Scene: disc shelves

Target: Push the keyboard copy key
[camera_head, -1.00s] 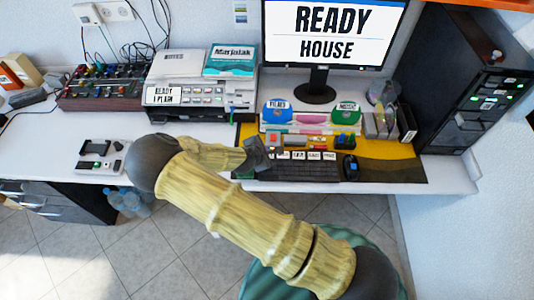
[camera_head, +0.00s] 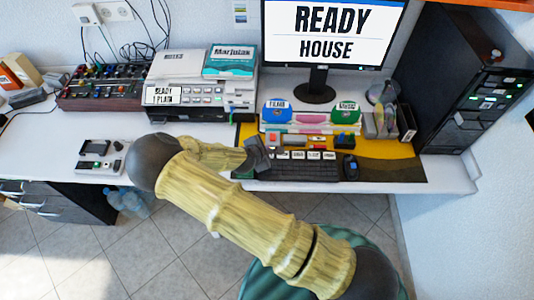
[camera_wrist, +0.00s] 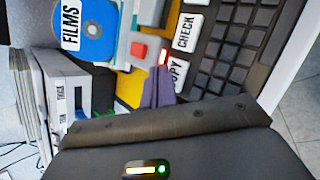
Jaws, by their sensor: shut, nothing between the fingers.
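The black keyboard (camera_head: 297,172) lies on the desk below the monitor, with a row of white labelled keys along its back edge. In the wrist view the copy key (camera_wrist: 178,74) is a white key partly covered by my fingers, with only the end of its label showing. The white CHECK key (camera_wrist: 187,32) is beside it. My gripper (camera_wrist: 160,92) is shut and empty, with its tips at the copy key; I cannot tell whether they touch it. In the head view my gripper (camera_head: 262,156) is at the keyboard's left end.
A red button (camera_wrist: 138,50) and a small red light (camera_wrist: 162,57) are close to the fingertips. Behind the keyboard stand disc holders (camera_head: 312,124) and the monitor (camera_head: 333,35). A printer (camera_head: 200,88) stands to the left, a mouse (camera_head: 351,167) to the right.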

